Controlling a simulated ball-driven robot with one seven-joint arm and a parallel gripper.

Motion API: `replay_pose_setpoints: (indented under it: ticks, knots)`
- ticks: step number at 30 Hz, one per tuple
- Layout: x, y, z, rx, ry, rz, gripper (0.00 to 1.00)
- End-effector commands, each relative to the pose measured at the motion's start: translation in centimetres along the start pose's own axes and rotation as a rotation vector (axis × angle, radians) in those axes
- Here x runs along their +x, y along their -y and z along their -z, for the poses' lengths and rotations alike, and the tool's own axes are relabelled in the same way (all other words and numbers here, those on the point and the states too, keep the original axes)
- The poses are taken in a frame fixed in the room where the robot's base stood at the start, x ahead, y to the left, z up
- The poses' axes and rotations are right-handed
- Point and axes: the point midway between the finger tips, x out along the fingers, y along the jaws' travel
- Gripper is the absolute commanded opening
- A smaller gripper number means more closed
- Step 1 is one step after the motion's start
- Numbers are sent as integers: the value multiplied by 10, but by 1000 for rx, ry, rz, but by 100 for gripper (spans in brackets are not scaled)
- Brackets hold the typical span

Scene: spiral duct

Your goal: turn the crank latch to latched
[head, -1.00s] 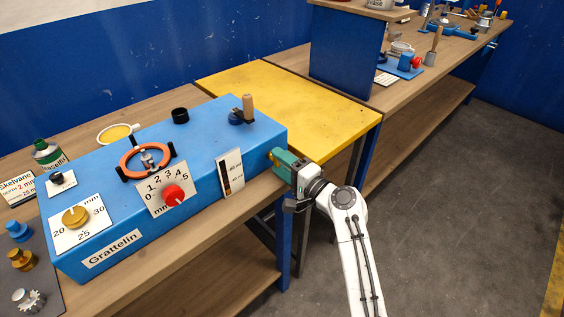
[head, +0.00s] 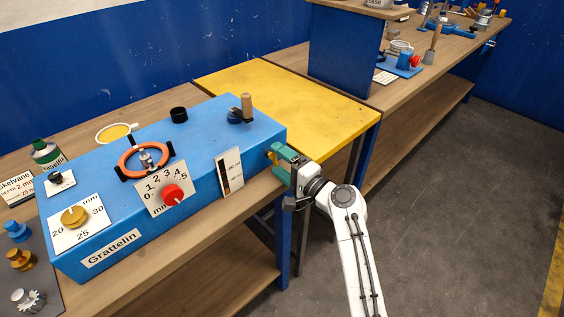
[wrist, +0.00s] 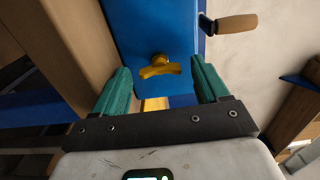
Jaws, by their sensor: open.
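A blue machine box (head: 205,135) marked Grattelin stands on the wooden bench. A yellow curved latch handle (wrist: 160,69) sits on its right end face; a bit of this handle also shows in the head view (head: 271,156). A crank with a wooden grip (head: 247,106) stands up on the top at the right end, and the grip shows at upper right in the wrist view (wrist: 236,24). I cannot tell which one is the crank latch. My gripper (head: 281,158) is at the right end face, its green fingers open. In the wrist view, the yellow handle lies between and just ahead of the fingertips.
The box also carries a red dial (head: 173,194), an orange ring (head: 145,158) and a brass knob (head: 74,216). A yellow table (head: 310,100) stands behind my gripper. The floor (head: 450,200) to the right is clear.

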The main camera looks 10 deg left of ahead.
Motion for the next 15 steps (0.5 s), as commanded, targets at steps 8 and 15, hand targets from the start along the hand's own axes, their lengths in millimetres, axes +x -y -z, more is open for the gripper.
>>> replay_pose_setpoints:
  ticks: [8, 15]
  knots:
    - [-27, -2, 0, -1, -2, -1, 74]
    - [-74, -2, 1, 0, -3, 0, 74]
